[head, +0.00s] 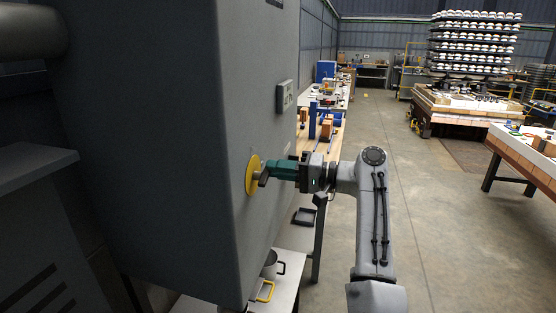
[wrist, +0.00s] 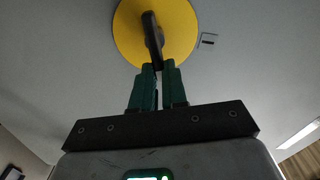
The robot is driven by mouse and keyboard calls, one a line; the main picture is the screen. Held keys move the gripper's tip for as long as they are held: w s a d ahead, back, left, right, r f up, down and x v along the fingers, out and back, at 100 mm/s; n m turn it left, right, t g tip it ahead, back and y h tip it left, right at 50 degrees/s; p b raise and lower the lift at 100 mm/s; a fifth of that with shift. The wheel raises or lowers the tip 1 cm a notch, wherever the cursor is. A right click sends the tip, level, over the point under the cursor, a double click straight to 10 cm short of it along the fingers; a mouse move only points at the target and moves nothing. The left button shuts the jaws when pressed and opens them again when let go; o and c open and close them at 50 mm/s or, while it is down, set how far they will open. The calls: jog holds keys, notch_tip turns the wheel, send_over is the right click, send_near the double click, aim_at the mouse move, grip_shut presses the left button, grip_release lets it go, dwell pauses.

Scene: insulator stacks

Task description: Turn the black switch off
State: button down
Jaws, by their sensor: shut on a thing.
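The black switch (wrist: 152,36) is a dark handle on a round yellow plate (wrist: 180,30), mounted on the side of a large grey cabinet (head: 262,100). In the head view the switch (head: 263,178) and its yellow plate (head: 251,175) show near the middle. My gripper (wrist: 158,68) has green fingers and reaches the switch from the right in the head view (head: 268,175). Its fingertips are closed on the lower end of the handle. In the wrist view the handle stands nearly upright, tilted slightly. The exact contact between the fingertips is partly hidden.
A small grey panel (head: 285,96) sits on the cabinet above the switch. A workbench (head: 328,140) stands behind my arm. Open floor (head: 440,220) lies to the right, with tables beyond.

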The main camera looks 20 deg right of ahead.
jog(key=shift+w+d+f+m+p, duration=0.1)
jog(key=shift+f+m+p, duration=0.15)
jog(key=shift+m+p, duration=0.55)
jog(key=shift+d+f+m+p, duration=0.15)
jog(key=shift+m+p, duration=0.25)
jog(key=shift+m, duration=0.7)
jog(key=shift+a+f, duration=0.1)
jog(key=c, duration=1.2)
grip_release()
jog(key=shift+o, duration=0.2)
jog(key=b+v, duration=0.3)
jog(key=v, duration=0.7)
jog(key=shift+s+d, duration=0.2)
jog(key=shift+d, duration=0.05)
jog(key=shift+f, duration=0.15)
